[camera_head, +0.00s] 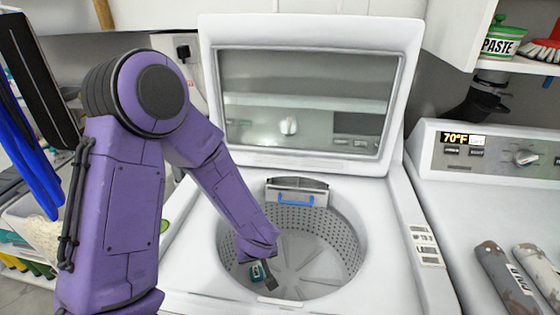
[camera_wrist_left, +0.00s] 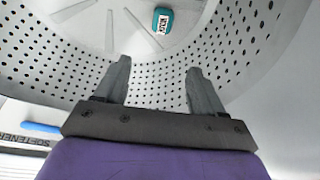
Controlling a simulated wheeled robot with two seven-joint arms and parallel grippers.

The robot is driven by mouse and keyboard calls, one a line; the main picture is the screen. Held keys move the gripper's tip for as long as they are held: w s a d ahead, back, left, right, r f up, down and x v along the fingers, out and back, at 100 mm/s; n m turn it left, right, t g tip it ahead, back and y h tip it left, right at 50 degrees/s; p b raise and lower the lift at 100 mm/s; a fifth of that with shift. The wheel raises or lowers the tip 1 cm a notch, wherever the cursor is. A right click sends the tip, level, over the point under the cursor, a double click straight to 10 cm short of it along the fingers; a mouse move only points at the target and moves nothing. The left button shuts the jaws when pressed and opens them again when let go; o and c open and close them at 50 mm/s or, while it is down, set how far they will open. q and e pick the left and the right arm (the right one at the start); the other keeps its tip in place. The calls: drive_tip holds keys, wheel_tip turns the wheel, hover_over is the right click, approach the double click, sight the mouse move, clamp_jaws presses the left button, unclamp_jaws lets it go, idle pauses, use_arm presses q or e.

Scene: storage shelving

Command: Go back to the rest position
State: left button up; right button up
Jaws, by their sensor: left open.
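My left arm, purple, reaches from the left into the open top-loading washer (camera_head: 395,205) in the head view. Its gripper (camera_head: 268,275) is inside the drum (camera_head: 335,225). In the left wrist view the two grey fingers of the left gripper (camera_wrist_left: 157,85) stand apart with nothing between them. A small teal item with a white label (camera_wrist_left: 162,22) lies on the drum floor beyond the fingertips. My right gripper is in neither view.
The washer lid (camera_head: 305,95) stands raised behind the drum. A second machine (camera_head: 490,165) is at the right, with grey-brown items (camera_head: 505,280) on top. A shelf at the upper right holds a green PASTE tub (camera_head: 502,42). A softener tray (camera_wrist_left: 22,143) is on the drum's edge.

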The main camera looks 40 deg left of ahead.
use_arm(q)
drive_tip(key=b+x, duration=0.2)
drive_tip(key=x, duration=0.4)
drive_tip(key=b+x, duration=0.2)
drive_tip(key=x, duration=0.5)
drive_tip(key=shift+s+d+f+b, duration=0.15)
drive_tip(key=shift+d+f+b, duration=0.05)
drive_tip(key=shift+f+b, duration=0.1)
drive_tip(key=shift+r+p, duration=0.4)
drive_tip(key=shift+r, duration=0.4)
